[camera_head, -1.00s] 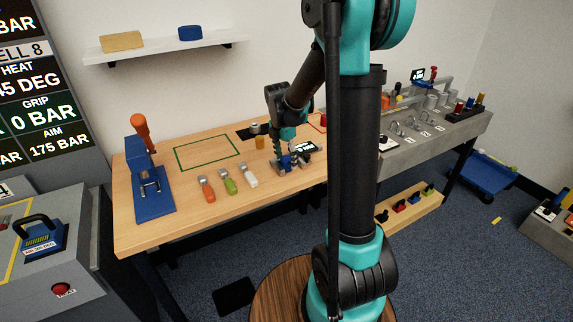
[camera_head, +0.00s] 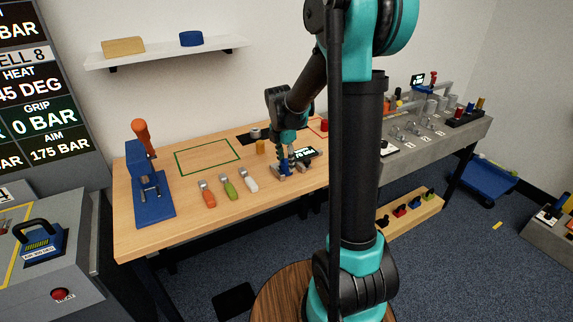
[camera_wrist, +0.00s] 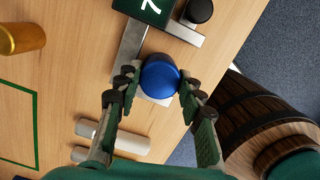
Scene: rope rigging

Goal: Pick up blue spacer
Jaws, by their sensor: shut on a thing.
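The blue spacer (camera_wrist: 159,78) is a round blue piece in the wrist view. It sits between my gripper's (camera_wrist: 158,84) fingertips, with one finger on each side, and the jaws are shut on it. A grey metal fixture with a small dark display (camera_wrist: 150,8) lies under and beyond it. In the head view my gripper (camera_head: 286,162) points down at this fixture on the wooden bench (camera_head: 150,225). The spacer is small and mostly hidden by the fingers there. I cannot tell whether it still touches the fixture.
Several coloured-handled tools (camera_head: 229,188) lie left of the fixture. A brass cylinder (camera_wrist: 22,38) stands nearby. A blue press (camera_head: 150,190) with an orange handle stands at the bench's left. A green-outlined area (camera_head: 207,156) is clear.

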